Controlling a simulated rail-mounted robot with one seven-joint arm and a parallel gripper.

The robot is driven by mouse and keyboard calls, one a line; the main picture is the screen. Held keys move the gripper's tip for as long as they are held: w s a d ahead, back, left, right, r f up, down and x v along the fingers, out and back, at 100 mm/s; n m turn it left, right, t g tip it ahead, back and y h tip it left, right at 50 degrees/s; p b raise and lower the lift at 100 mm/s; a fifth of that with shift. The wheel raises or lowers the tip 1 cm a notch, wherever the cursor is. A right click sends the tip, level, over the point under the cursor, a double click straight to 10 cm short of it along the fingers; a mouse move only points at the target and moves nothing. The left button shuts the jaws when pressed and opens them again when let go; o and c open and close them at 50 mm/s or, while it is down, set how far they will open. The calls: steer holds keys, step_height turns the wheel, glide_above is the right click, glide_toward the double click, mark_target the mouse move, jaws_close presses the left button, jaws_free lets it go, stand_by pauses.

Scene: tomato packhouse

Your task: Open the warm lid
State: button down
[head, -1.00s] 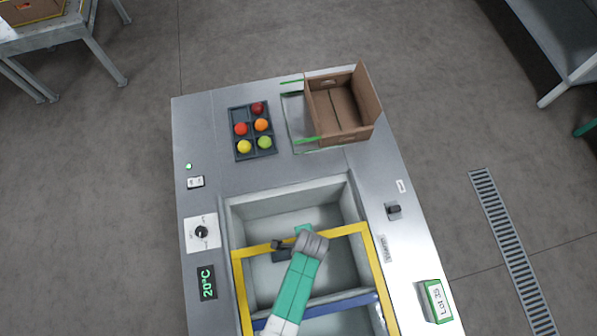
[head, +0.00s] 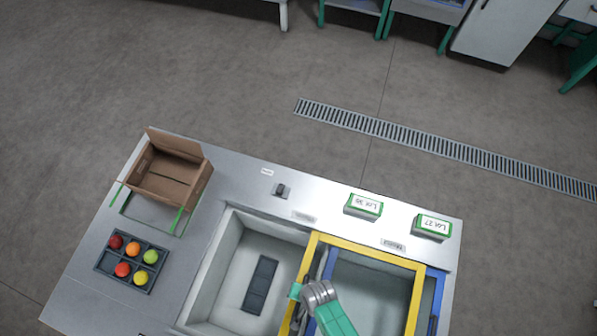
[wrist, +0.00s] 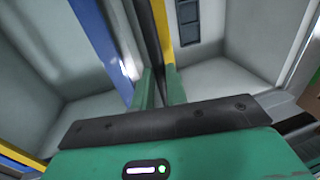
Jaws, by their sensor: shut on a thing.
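The yellow-framed lid (head: 367,252) has a see-through panel and covers the right part of the sunken basin in the head view. Its left bar also shows in the wrist view (wrist: 162,22). A dark handle bar (wrist: 148,38) runs along that bar. My gripper (head: 296,291) is at the lid's left bar, and in the wrist view its green fingers (wrist: 158,88) are shut on the handle. A blue-framed lid (head: 436,284) shows at the right, mostly overlapped by the yellow one; its bar is also in the wrist view (wrist: 101,42). I cannot read which label says warm.
The basin's left part is uncovered, with a dark tray (head: 260,285) on its floor. A tray of coloured tomatoes (head: 107,263) and a cardboard box (head: 205,180) stand at the left. Two lot blocks (head: 363,206) (head: 432,227) and a small switch (head: 281,190) are along the far edge.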

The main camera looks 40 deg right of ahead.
steer(key=shift+s+f, duration=0.1)
steer(key=c, duration=1.4)
jaws_free()
step_height(320, 180, up, 8)
steer(key=s+p, duration=0.1)
steer(key=p, duration=0.1)
steer(key=shift+d, duration=0.45)
steer(key=shift+s+f, duration=0.1)
steer(key=shift+f, duration=0.05)
